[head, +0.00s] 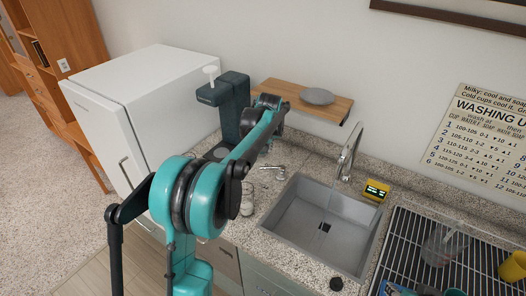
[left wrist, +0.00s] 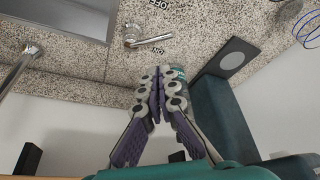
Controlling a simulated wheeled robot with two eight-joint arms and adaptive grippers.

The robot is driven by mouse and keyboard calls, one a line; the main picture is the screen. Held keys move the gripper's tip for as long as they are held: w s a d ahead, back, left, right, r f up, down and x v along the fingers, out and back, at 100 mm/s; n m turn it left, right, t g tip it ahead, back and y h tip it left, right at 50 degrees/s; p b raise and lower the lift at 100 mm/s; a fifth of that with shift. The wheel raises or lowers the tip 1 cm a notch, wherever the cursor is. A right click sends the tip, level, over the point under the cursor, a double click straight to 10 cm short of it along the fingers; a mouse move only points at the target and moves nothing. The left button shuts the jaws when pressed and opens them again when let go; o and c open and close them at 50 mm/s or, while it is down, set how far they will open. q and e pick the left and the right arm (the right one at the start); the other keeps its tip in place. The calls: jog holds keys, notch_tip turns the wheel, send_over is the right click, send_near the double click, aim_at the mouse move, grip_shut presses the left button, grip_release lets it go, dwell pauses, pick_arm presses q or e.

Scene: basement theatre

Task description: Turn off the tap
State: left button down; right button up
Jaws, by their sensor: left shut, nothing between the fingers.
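The tap's spout (head: 349,152) stands behind the sink (head: 305,215) in the head view. A faint thin line, perhaps water, runs down inside the basin. The tap lever (head: 272,170) is on the counter left of the sink. In the left wrist view the lever (left wrist: 150,40) points right from its round base, beside the ON label (left wrist: 158,50); the OFF label (left wrist: 159,4) is farther up. My left gripper (left wrist: 160,74) is shut and empty, its fingertips below the lever in that view and apart from it. In the head view my arm hides it. My right gripper is not in view.
A dark teal appliance (head: 230,105) stands behind my left arm, close to the gripper in the wrist view (left wrist: 228,105). A wooden shelf (head: 300,97) hangs above the counter. A yellow timer (head: 376,190) and a dish rack (head: 410,250) are right of the tap.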

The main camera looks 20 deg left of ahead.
aim_at(272, 168)
pick_arm(q)
jog(key=w+a+f+n+p, duration=0.1)
jog(key=w+a+f+p, duration=0.1)
jog(key=w+a+f, duration=0.3)
jog(key=b+x, duration=0.1)
jog(key=x, duration=0.7)
jog(key=shift+g, duration=0.4)
jog(key=s+d, duration=0.2)
jog(key=s, duration=0.1)
jog(key=shift+d+f, duration=0.35)
jog(key=shift+f, duration=0.05)
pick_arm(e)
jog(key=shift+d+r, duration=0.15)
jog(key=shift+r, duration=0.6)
pick_arm(q)
jog(key=shift+w, duration=0.1)
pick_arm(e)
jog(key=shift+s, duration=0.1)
